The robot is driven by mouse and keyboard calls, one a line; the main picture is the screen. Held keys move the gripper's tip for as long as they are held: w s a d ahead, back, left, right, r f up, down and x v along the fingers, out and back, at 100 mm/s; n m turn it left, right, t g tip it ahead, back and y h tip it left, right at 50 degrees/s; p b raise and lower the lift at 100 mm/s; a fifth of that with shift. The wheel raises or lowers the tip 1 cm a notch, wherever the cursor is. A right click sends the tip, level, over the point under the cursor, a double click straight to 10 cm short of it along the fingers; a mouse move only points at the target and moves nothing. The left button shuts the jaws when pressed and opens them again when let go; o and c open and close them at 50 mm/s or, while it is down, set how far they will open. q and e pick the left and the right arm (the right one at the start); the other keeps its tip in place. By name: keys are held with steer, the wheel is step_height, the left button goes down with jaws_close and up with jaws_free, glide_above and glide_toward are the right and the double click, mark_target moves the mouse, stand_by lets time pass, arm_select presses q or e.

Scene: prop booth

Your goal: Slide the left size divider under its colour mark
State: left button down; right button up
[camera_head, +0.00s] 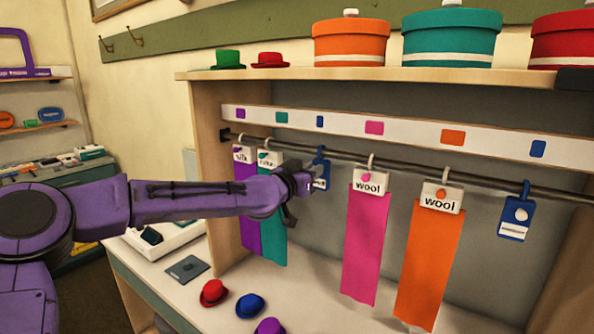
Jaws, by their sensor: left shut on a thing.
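The left size divider (322,170) is a blue tag hanging by its hook from the dark rail, between the teal swatch and the pink swatch. My left gripper (309,179) is shut on it and covers its left and lower parts. The left blue colour mark (320,121) is on the white strip almost straight above the divider in the head view. The right size divider (515,219), also blue, hangs at the right end of the rail, under the right blue mark (538,149). My right gripper is not in view.
A purple swatch (246,210) and a teal swatch (274,245) hang left of my gripper, partly behind my arm. A pink swatch (366,245) and an orange swatch (428,265) hang to the right. Small hats, including a red one (213,293), lie on the counter below.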

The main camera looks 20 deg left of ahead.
arm_select(q)
steer(key=shift+a, duration=0.2)
steer(key=c, duration=1)
jaws_free()
steer(key=shift+c, duration=0.2)
steer(key=s+a+p, duration=0.1)
steer(key=s+p, duration=0.1)
steer(key=s, duration=0.8)
steer(key=shift+s+a, duration=0.15)
steer(key=shift+a, duration=0.2)
steer(key=shift+d, duration=0.1)
